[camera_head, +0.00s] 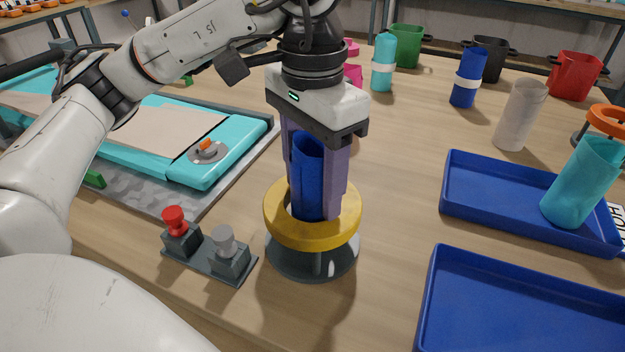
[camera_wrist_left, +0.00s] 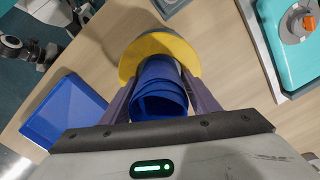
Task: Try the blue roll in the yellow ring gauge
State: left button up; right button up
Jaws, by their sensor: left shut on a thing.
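The yellow ring gauge (camera_head: 283,224) stands on a grey round base near the table's front edge. The blue roll (camera_head: 309,178) is upright, with its lower end at the ring's opening. I cannot tell how far it reaches into the ring. My left gripper (camera_head: 316,205) points down and is shut on the blue roll, its purple fingers on either side just above the ring. The left wrist view shows the roll (camera_wrist_left: 160,88) end-on between the fingers, with the yellow ring (camera_wrist_left: 132,58) behind it. My right gripper is not in view.
Two blue trays (camera_head: 490,210) (camera_head: 520,310) lie on the right; the far one holds a teal roll (camera_head: 580,185). A block with red and grey knobs (camera_head: 210,255) sits left of the gauge. Rolls and bins stand at the back.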

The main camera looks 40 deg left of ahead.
aim_at(313, 159)
pick_arm(q)
jog(key=shift+r+p, duration=0.45)
jog(key=shift+r, duration=0.35)
jog(key=shift+r+p, duration=0.8)
jog(key=shift+r, duration=0.25)
jog(key=shift+r+p, duration=1.85)
jog(key=shift+r, duration=0.15)
jog(key=shift+r+p, duration=1.35)
jog(key=shift+r, duration=0.05)
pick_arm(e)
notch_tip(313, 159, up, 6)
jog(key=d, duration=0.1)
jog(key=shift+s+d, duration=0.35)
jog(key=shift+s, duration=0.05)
